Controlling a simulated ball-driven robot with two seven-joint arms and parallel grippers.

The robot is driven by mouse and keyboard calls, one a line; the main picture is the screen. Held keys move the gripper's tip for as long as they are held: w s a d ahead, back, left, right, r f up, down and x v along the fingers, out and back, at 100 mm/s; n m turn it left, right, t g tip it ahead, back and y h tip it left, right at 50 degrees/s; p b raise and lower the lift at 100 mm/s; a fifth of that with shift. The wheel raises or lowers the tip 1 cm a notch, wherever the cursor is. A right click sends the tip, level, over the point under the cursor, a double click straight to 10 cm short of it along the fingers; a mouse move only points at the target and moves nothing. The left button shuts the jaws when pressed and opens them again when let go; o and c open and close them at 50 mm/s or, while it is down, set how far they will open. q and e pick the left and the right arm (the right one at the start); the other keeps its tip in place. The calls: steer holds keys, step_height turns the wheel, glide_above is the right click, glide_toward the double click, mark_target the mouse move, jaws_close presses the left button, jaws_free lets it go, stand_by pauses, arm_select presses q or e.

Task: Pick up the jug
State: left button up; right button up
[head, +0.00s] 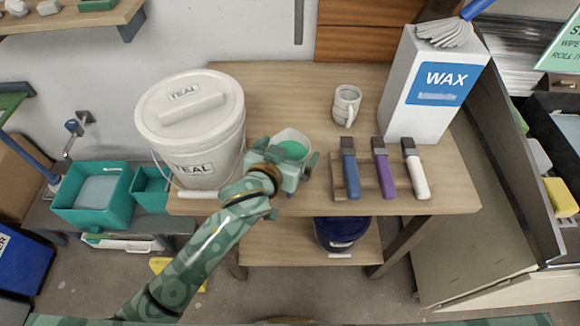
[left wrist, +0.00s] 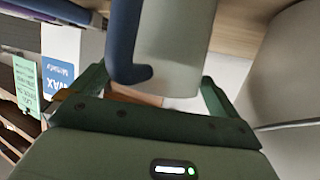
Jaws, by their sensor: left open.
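A pale jug (head: 294,137) with green liquid inside stands on the wooden table, partly hidden behind my left gripper (head: 283,172). In the left wrist view the jug (left wrist: 178,50) shows as a pale grey body with a dark blue handle (left wrist: 124,45) on its left side. My left gripper (left wrist: 158,95) is open, its fingers on either side of the jug's handle side in that view. Whether a finger touches the jug, I cannot tell. My right gripper is not in view.
A large white TEAL bucket (head: 191,130) stands close on the left. A white mug (head: 346,104), a WAX box (head: 425,85) and a rack of brushes with blue (head: 350,175), purple and white handles are to the right. Bare tabletop (head: 295,95) lies behind the jug.

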arm_select(q)
steer(key=shift+w+d+f, duration=0.1)
steer(key=shift+w, duration=0.1)
steer(key=shift+s, duration=0.1)
steer(key=c, duration=1.5)
steer(key=shift+c, duration=1.2)
steer(key=shift+r, duration=0.25)
